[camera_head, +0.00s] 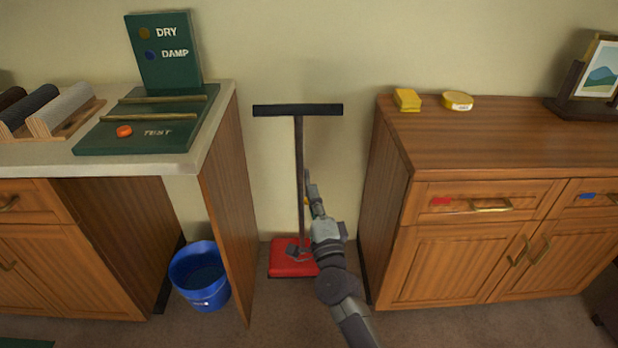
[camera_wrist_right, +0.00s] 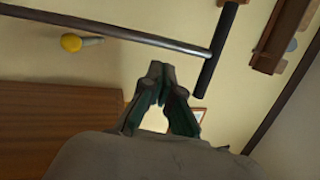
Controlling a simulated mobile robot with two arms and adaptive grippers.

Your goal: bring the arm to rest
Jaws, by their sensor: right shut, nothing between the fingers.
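My right arm reaches up from the bottom centre of the head view, between the two cabinets. My right gripper (camera_head: 308,180) is just right of the dark pole of a T-handled floor tool (camera_head: 299,150) with a red base (camera_head: 288,262). In the right wrist view my gripper's fingertips (camera_wrist_right: 160,70) meet with nothing between them. The pole (camera_wrist_right: 120,33) and black crossbar (camera_wrist_right: 216,52) show past the tips, with a visible gap. My left gripper is in neither view.
A blue bucket (camera_head: 200,277) stands on the floor left of the tool. A wooden cabinet (camera_head: 480,245) is close on the right, with a yellow block (camera_head: 407,99) and a round yellow tin (camera_head: 457,101) on top. A green board (camera_head: 150,135) lies on the left counter.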

